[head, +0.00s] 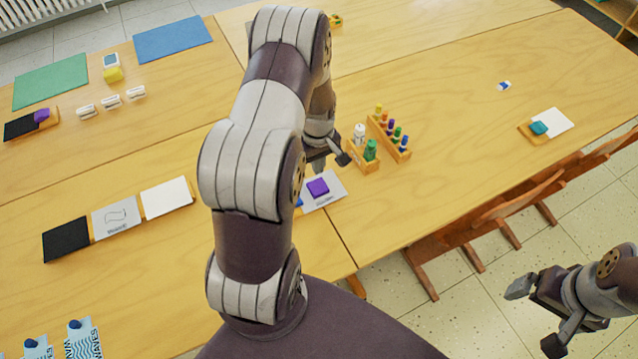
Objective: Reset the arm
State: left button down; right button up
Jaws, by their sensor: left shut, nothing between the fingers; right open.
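My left arm rises through the middle of the head view and bends over the tables. Its gripper (331,160) is shut and empty, above the table beside a small wooden holder with a white and a green bottle. My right gripper (536,315) is at the lower right, open and empty, over the tiled floor in front of the table. The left arm hides part of the tables and part of a white card (329,194) with a purple block (318,187).
A wooden rack (389,137) of colored bottles and the bottle holder (364,157) stand close to the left gripper. Wooden chairs (490,222) line the table's front edge near the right arm. Cards (167,197) lie at left. The right table's middle is mostly clear.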

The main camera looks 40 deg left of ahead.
dwell(0.3)
pick_arm(q)
jog(key=shift+m, duration=0.3)
jog(key=s+m, duration=0.1)
jog(key=s+d+m, duration=0.1)
jog(key=shift+s+d+g, duration=0.1)
jog(key=shift+s+g, duration=0.2)
jog(key=s+d+r+m+t, duration=0.1)
jog(key=s+d+r+m, duration=0.2)
jog(key=d+r+m, duration=0.2)
jog(key=s+d+r+m+t, duration=0.1)
jog(key=s+d+r+m, duration=0.3)
jog(key=d+r, duration=0.5)
jog(key=shift+s+r+m, duration=0.2)
jog(key=shift+r+m, duration=0.4)
jog(key=shift+r, duration=0.2)
jog(key=shift+s, duration=0.1)
